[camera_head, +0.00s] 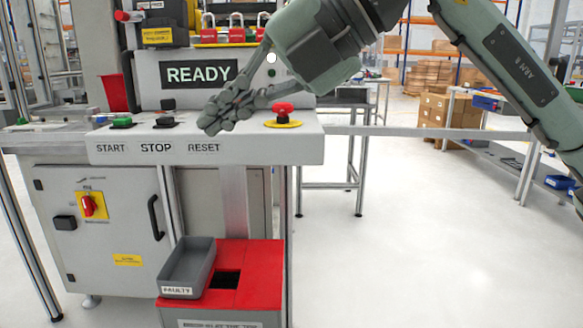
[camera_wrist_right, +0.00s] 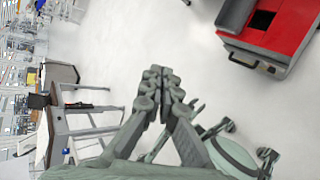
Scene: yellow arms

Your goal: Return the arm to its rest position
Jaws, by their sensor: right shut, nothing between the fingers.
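My right arm (camera_head: 520,75) comes in from the upper right of the head view. Its gripper (camera_head: 212,122) is shut and empty, in front of the control panel (camera_head: 230,153) and over the area of the RESET label. In the right wrist view the same gripper (camera_wrist_right: 158,75) shows its fingers together, with bare floor beyond the tips. My left gripper is not in view.
The panel carries a green button (camera_head: 122,122), a black button (camera_head: 165,122) and a red emergency button (camera_head: 284,109). A READY sign (camera_head: 199,74) is behind. A grey FAULTY bin (camera_head: 187,270) sits on a red box (camera_head: 262,275).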

